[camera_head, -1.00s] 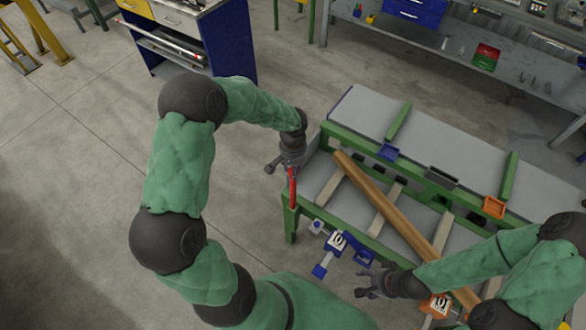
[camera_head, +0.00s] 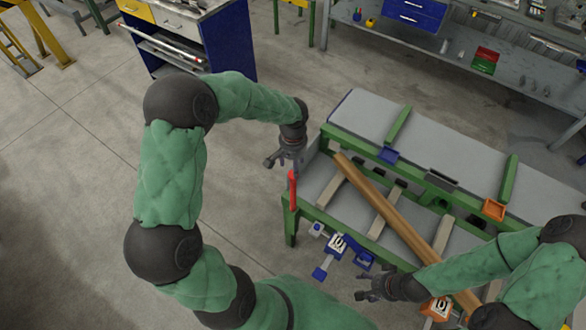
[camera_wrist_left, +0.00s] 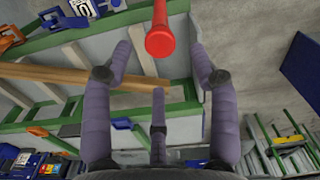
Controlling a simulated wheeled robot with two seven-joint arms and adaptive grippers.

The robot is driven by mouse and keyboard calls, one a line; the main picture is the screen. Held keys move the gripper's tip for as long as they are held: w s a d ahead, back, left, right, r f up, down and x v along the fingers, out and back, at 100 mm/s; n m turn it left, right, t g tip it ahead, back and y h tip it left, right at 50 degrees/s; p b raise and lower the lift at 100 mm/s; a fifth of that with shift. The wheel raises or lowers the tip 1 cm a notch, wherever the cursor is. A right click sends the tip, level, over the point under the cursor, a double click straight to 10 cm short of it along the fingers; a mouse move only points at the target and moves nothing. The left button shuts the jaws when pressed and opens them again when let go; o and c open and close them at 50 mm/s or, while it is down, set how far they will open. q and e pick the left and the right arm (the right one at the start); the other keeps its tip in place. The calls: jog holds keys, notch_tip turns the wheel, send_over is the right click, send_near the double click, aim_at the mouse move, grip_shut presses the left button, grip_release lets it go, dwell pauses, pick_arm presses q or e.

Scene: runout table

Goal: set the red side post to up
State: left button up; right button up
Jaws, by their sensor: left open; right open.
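The red side post (camera_head: 292,190) stands upright at the near left corner of the green-framed runout table (camera_head: 290,222). In the left wrist view the post (camera_wrist_left: 160,22) shows at the top centre, its round end facing the camera. My left gripper (camera_head: 284,160) is open and empty, just above and behind the post's top in the head view. In the left wrist view its spread fingers (camera_wrist_left: 160,62) lie below and to either side of the post, apparently not touching it. My right gripper (camera_head: 372,288) is open and empty in front of the table.
A long wooden beam (camera_head: 390,215) lies slanted across the table's slats. Blue (camera_head: 338,243) and orange (camera_head: 437,308) clamp-like fittings sit along the near side. A blue cabinet (camera_head: 228,45) stands behind left, and a workbench (camera_head: 450,60) at the back. The floor left of the table is clear.

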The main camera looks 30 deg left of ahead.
pick_arm(q)
notch_tip(320, 180, up, 8)
dwell(0.7)
jog(key=s+d+f+h, duration=0.2)
jog(key=d+f, duration=0.3)
jog(key=f, duration=0.3)
jog(key=s+d+f+h, duration=0.15)
jog(key=d+f, duration=0.25)
jog(key=f, duration=0.5)
jog(key=s+d+f+n, duration=0.1)
jog(key=s+d+f, duration=0.3)
jog(key=s+f, duration=0.3)
jog(key=s+d+f, duration=0.3)
jog(key=s+f, duration=0.2)
jog(key=s, duration=0.3)
jog(key=w+b+x, duration=0.1)
jog(key=b+x, duration=0.5)
jog(key=b, duration=0.1)
jog(key=shift+w+f+m+b, duration=0.3)
jog(key=shift+f+m+b, duration=0.05)
jog(key=shift+m+b, duration=0.05)
jog(key=shift+d+h, duration=0.1)
jog(key=shift+h, duration=0.15)
